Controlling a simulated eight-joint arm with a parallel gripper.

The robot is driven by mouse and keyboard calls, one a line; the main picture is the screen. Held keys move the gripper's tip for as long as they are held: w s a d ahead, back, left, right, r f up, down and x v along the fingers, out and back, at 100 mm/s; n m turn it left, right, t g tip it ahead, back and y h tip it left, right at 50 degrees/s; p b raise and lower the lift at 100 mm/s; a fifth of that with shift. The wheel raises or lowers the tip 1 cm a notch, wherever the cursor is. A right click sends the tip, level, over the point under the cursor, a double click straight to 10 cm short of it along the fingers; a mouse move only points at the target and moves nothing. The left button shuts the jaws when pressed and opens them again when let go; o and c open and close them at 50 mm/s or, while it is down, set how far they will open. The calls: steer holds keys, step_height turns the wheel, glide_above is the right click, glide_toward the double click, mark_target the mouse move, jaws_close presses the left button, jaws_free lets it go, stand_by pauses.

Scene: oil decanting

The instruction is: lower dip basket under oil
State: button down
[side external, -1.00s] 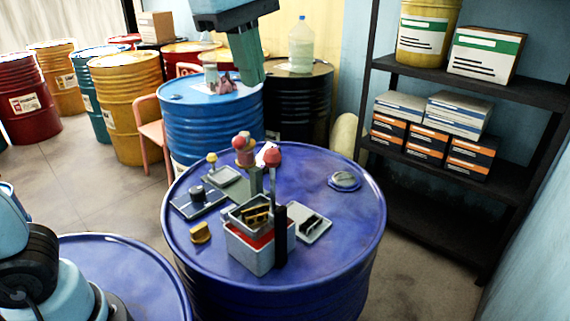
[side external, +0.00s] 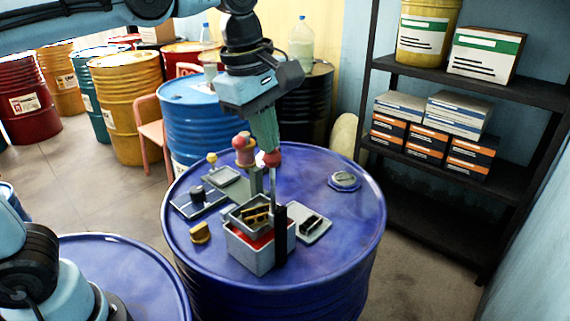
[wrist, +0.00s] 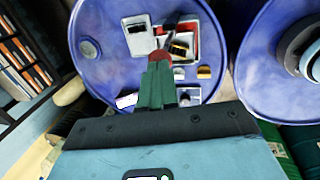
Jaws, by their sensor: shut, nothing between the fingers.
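The dip basket (side external: 252,211) is a grey tray holding yellow-and-black pieces. It sits at the top of a grey square tank (side external: 250,252), with red liquid showing beside it. A thin upright rod with a red ball knob (side external: 272,159) stands by the basket, next to a black post (side external: 280,238). My gripper (side external: 269,147) is shut, its green fingers pointing down at the top of the knob. In the wrist view the fingertips (wrist: 158,68) overlap the red knob (wrist: 162,55). I cannot tell whether they touch it. The basket's underside is hidden.
The tank stands on a blue drum (side external: 345,225). Around it are a grey tray with a black piece (side external: 312,222), a yellow block (side external: 201,233), a pink-and-red topped post (side external: 244,150) and a round cap (side external: 344,181). The drum's right side is mostly clear.

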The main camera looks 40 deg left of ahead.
mark_target(264, 161)
step_height(264, 161, down, 8)
stand_by(0.7)
steer(key=shift+r, duration=0.2)
step_height(264, 161, up, 14)
steer(key=s, duration=0.3)
steer(key=s+a+f+m+t, duration=0.1)
steer(key=a+f+m, duration=0.3)
steer(key=f+m, duration=0.5)
steer(key=s+a+f+m+t, duration=0.1)
steer(key=a+f+m+t, duration=0.3)
steer(key=f+m, duration=0.5)
steer(key=shift+a+f, duration=0.4)
steer(key=shift+a, duration=0.25)
